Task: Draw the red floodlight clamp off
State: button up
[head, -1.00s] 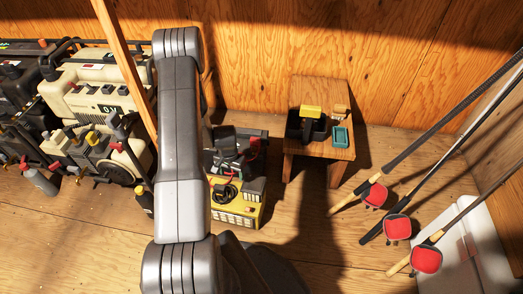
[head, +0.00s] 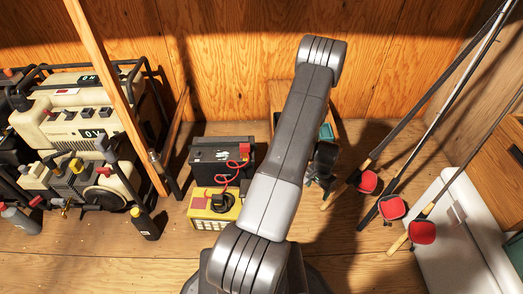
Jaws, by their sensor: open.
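A red clamp (head: 244,151) sits at the right end of the top of a black battery (head: 212,156), in the head view. A red lead (head: 236,178) runs from it down to a yellow unit (head: 216,214) in front of the battery. My gripper (head: 319,182) is dark and hangs to the right of the battery, apart from the clamp and partly behind my forearm. It is open, and I see nothing held in it.
A cream generator (head: 75,115) and a leaning wooden post (head: 115,95) stand left of the battery. My arm covers most of the small wooden stool (head: 283,95). Fishing rods (head: 400,188) with red reels lean at the right, beside a white cooler (head: 440,250).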

aim_at(199, 204)
jog(key=i+j+u, duration=0.1)
jog(key=u, duration=0.25)
jog(key=i+u, duration=0.4)
jog(key=k+l, duration=0.05)
jog(key=k, duration=0.05)
